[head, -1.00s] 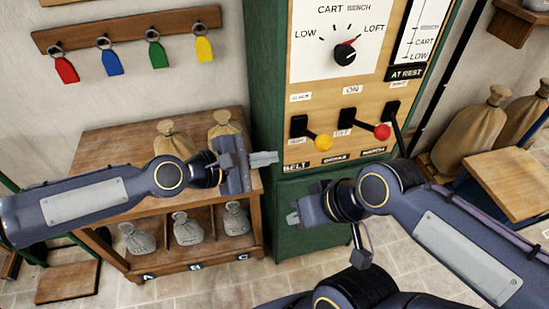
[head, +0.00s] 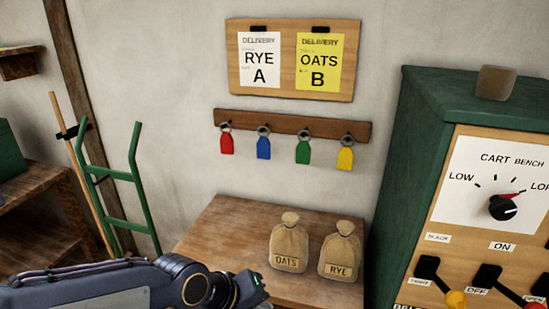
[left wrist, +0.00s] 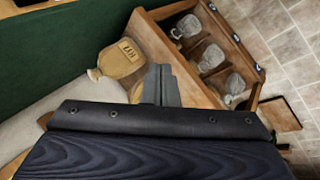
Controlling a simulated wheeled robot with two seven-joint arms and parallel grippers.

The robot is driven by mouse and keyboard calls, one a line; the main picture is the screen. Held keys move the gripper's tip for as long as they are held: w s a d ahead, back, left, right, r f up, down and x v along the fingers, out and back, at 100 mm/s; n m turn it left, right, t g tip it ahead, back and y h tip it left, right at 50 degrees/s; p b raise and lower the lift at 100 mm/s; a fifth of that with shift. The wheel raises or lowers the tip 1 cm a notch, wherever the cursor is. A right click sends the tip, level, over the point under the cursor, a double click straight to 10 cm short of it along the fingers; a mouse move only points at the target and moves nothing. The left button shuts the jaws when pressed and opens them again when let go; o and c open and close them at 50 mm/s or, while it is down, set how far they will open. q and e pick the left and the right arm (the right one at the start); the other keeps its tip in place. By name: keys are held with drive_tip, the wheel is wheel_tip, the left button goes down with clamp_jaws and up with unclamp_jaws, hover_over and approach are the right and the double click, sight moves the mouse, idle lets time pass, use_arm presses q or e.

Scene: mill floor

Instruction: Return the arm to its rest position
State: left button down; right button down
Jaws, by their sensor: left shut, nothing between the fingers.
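My left arm comes in along the bottom left of the head view, its wrist end (head: 245,290) low in front of the wooden bench (head: 215,235). In the left wrist view my left gripper (left wrist: 160,82) is shut and empty, its fingers together near the rye sack (left wrist: 120,60) and above the bench. I cannot tell that it touches anything. My right arm and gripper are out of view.
An oats sack (head: 289,245) and the rye sack (head: 341,252) stand on the bench. The green control cabinet (head: 405,150) with levers is at the right. A green hand truck (head: 140,190) leans at the left.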

use_arm(q)
drive_tip(key=s+a+m+t+y, duration=0.1)
drive_tip(key=s+a+m+y, duration=0.1)
drive_tip(key=s+a, duration=1.1)
drive_tip(key=a, duration=0.4)
drive_tip(key=shift+s+a+r+t, duration=0.2)
drive_tip(key=shift+s+a+t, duration=0.1)
drive_tip(key=shift+s+a, duration=0.1)
